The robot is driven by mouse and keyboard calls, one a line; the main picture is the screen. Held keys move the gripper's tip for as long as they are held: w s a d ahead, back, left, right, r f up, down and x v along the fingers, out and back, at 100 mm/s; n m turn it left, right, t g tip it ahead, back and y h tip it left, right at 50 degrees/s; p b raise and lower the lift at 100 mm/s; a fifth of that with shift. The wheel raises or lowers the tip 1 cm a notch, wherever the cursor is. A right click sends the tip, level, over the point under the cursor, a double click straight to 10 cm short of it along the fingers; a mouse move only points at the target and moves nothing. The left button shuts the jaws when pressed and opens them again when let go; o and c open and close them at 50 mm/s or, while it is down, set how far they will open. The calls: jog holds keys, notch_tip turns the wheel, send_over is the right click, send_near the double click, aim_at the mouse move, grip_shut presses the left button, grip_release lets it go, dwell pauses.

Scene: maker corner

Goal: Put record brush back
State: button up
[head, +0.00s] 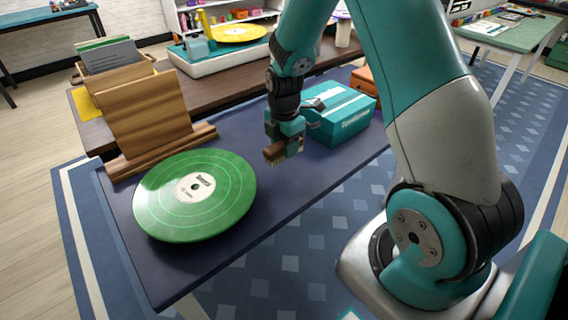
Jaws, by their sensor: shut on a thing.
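My gripper (286,146) is over the right part of the dark blue table top (235,140), in front of the teal box. It is shut on a small brown wooden piece, which looks like the record brush (272,154). The brush is held above the table, and part of it is hidden by the fingers. A green record (216,194) with a white label lies at the table's front left, apart from the brush.
A wooden stand (147,112) rises behind the record. A teal box (342,119) and an orange-brown box (364,80) are at the right. Behind, a turntable (208,65) carries a yellow record. The table is bare between the green record and my gripper.

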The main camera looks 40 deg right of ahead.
aim_at(284, 172)
jog(key=shift+f, duration=3.05)
jog(key=shift+f+b, duration=0.15)
jog(key=shift+b, duration=0.15)
jog(key=o, duration=0.9)
